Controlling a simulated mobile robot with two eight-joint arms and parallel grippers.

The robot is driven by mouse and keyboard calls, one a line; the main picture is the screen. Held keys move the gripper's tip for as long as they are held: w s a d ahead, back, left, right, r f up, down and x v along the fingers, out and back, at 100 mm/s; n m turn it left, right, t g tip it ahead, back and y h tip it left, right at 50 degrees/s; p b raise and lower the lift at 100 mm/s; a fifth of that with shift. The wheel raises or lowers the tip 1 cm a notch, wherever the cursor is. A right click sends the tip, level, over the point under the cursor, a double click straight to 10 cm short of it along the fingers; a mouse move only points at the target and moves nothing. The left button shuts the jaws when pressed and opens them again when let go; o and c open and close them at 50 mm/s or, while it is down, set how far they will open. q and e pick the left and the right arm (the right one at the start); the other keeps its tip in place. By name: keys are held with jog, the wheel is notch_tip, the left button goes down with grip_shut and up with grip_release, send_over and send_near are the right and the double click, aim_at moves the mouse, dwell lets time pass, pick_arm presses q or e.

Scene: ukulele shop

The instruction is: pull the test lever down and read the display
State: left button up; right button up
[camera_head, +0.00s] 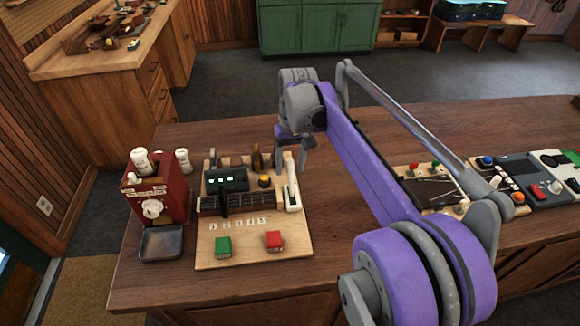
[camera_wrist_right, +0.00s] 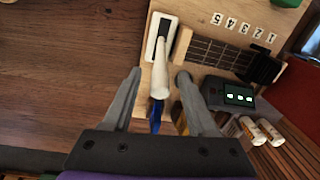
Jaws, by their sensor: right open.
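The test lever (camera_head: 292,182) is a white rod rising from a white slotted plate at the right side of a wooden test board (camera_head: 292,252). In the right wrist view the lever (camera_wrist_right: 161,72) shows between the two fingers, its tip towards me. My right gripper (camera_head: 291,153) is open, above the far end of the lever, with its fingers apart (camera_wrist_right: 159,75); whether either touches the rod I cannot tell. The display (camera_head: 226,180) is a dark box with several lit pale-green marks, also in the right wrist view (camera_wrist_right: 238,96); its reading is too small to make out.
A green button (camera_head: 223,246) and a red button (camera_head: 273,240) sit at the board's front. A red box with a dial (camera_head: 156,196) and a grey tray (camera_head: 161,242) stand left. Other devices (camera_head: 530,175) lie right, beyond my arm. The wooden counter (camera_head: 330,215) has bare room right of the board.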

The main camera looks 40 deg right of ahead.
jog(key=shift+f, duration=0.4)
jog(key=shift+c, duration=0.2)
grip_shut()
dwell(1.0)
